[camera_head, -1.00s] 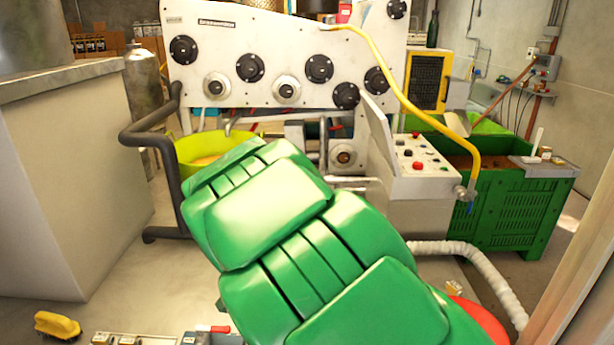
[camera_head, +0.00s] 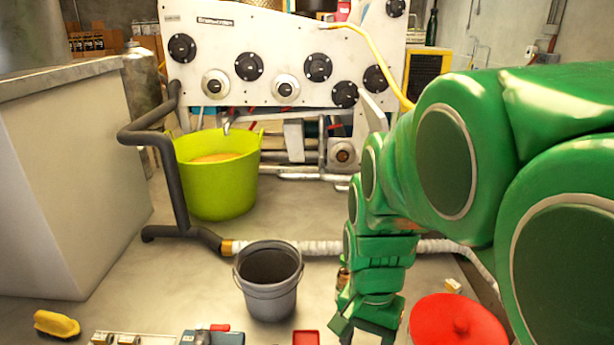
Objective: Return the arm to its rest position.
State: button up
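My green arm comes in from the right side of the head view, bends, and hangs down right of the middle. My gripper (camera_head: 364,326) is at its lower end, pointing down near the bottom edge of the picture. It is beside the grey bucket (camera_head: 270,300), to its right, and left of a red round lid (camera_head: 457,322). The fingers are small and dark, so I cannot tell whether they are open or shut. I see no object clearly held. My arm hides much of the right side.
A yellow-green tub (camera_head: 222,185) stands under the white press (camera_head: 290,60). A black pipe rail (camera_head: 175,170) is left of it. A pale block (camera_head: 60,190) fills the left. A white hose (camera_head: 320,248) crosses the floor. A yellow brush-like object (camera_head: 56,324) lies front left.

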jog(key=s+d+r+n, duration=0.2)
jog(key=s+d+n, duration=0.3)
jog(key=s, duration=0.7)
jog(key=shift+d+r+n, duration=0.15)
jog(key=shift+r+n, duration=0.05)
jog(key=shift+n, duration=0.2)
jog(key=shift+c, duration=0.2)
dwell(0.5)
